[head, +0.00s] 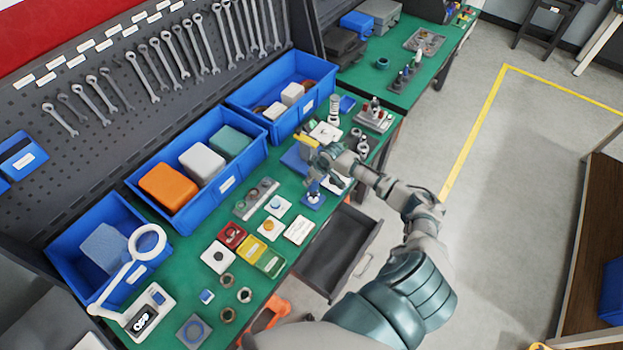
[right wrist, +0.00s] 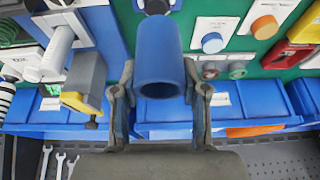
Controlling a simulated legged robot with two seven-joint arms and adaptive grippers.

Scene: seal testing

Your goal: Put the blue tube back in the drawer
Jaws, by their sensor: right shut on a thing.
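The blue tube (right wrist: 158,50) is between the two fingers of my right gripper (right wrist: 160,95) in the right wrist view, its open end facing the camera. The gripper is shut on it. A dark peg (right wrist: 154,5) shows just beyond the tube; I cannot tell whether they touch. In the head view my right gripper (head: 316,178) is over the green bench's front edge, above a small blue square base (head: 313,201), and largely hides the tube. The grey drawer (head: 322,268) is pulled open below the bench edge, and its visible floor looks empty. My left gripper is not in view.
Blue bins (head: 207,207) with boxes line the back of the bench. Button blocks, rings and a ring-shaped lamp (head: 147,242) stand on the left part. A yellow-and-grey tool (right wrist: 88,85) is close beside my right gripper. Open floor (head: 480,200) lies right of the bench.

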